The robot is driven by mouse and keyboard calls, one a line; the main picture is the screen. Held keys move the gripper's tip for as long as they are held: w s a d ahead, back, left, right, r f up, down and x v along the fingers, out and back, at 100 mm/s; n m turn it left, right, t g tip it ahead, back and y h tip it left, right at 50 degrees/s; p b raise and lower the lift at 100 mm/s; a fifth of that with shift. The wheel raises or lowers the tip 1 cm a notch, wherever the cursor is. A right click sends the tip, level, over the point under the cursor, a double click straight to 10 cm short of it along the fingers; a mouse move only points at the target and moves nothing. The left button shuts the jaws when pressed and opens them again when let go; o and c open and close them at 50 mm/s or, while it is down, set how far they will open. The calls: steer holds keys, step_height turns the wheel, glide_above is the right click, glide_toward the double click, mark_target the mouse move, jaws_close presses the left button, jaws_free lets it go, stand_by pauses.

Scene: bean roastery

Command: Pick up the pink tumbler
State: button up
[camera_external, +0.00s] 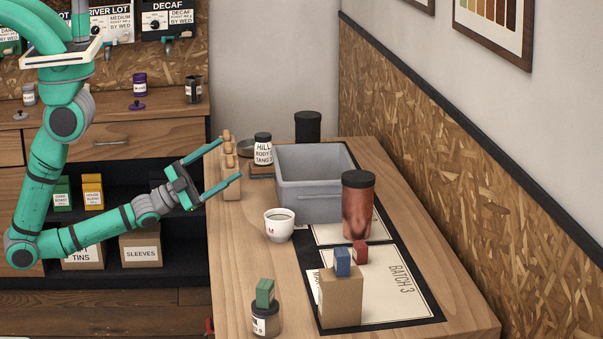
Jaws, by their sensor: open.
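A copper-pink tumbler (357,210) with a dark lid stands upright on the wooden table, in front of the right corner of the grey bin. My gripper (234,157) is open and empty at the table's left edge. Its two fingers point right, toward the bin. It is well to the left of the tumbler and apart from it. The white cup and the bin stand between the gripper's side of the table and the tumbler.
The grey bin (315,200) and white cup (279,225) stand near the tumbler. A blue block (343,262) tops a brown box (341,298), with a red block (360,252) behind. A green block (265,292) sits on a jar (266,321). The wall bounds the right.

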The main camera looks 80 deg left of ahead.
steer(key=w+a+r+n+y, duration=0.35)
steer(key=w+r+y, duration=0.25)
steer(key=w+r, duration=0.6)
steer(key=n+g, duration=0.9)
glide_above(344, 199)
steer(key=s+a, duration=0.2)
steer(key=s, duration=0.1)
step_height(344, 199, down, 8)
steer(key=d+f+h, duration=0.1)
steer(key=f, duration=0.1)
steer(key=s+d+f+n+g+h, duration=0.1)
steer(key=f, duration=0.2)
steer(key=s+d+f+h, duration=0.1)
steer(key=f, duration=0.2)
steer(key=shift+s+d+f+g, duration=0.1)
steer(key=shift+s+d+g, duration=0.05)
steer(key=shift+g, duration=0.25)
steer(key=x, duration=0.3)
steer(key=shift+w+f, duration=0.15)
steer(key=shift+w, duration=0.15)
steer(key=shift+a+r+x, duration=0.15)
steer(key=shift+x, duration=1.45)
steer(key=shift+a+r+x, duration=0.15)
steer(key=shift+x, duration=1.5)
